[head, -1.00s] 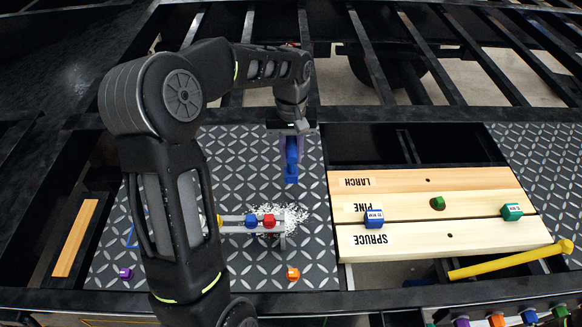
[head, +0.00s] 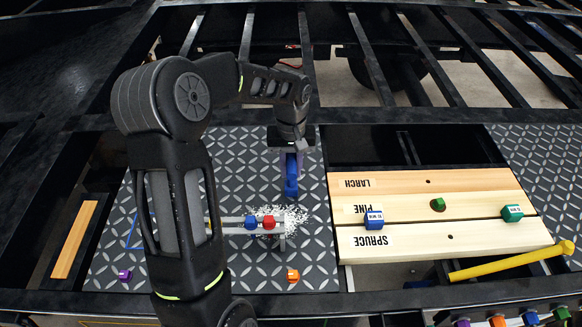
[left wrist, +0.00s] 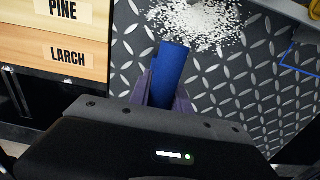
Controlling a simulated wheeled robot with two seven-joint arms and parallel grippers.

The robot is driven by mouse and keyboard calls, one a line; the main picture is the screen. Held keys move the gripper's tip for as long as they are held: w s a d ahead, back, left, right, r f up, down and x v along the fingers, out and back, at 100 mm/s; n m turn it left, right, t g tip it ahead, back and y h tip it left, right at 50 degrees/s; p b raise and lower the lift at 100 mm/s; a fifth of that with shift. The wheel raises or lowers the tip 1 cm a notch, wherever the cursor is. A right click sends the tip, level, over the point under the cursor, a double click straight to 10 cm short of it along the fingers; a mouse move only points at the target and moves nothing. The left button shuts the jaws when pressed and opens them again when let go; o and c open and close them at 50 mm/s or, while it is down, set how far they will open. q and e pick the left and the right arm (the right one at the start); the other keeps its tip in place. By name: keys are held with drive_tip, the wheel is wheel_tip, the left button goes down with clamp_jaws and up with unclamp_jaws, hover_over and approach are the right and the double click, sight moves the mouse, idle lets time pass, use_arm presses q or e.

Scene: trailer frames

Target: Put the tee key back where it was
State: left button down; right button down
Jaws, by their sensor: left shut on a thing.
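My left gripper (head: 291,172) is shut on a blue cylindrical thing (head: 291,188), over the dark tread plate. The blue thing also shows between the fingers in the left wrist view (left wrist: 171,70), pointing toward white granules. It may be the tee key's handle; the fingers hide part of it, and I cannot tell whether it touches the plate. A blue outline (head: 133,232) is marked on the plate at the left, partly behind my arm. My right gripper is not in view.
A grey bar with blue and red knobs (head: 268,222) stands beside white granules (head: 292,214).

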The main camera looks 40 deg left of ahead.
use_arm(q)
drive_tip(key=c, duration=1.2)
unclamp_jaws()
wheel_tip(320, 180, up, 12)
drive_tip(key=shift+r+p, duration=0.1)
drive_tip(key=shift+p, duration=0.25)
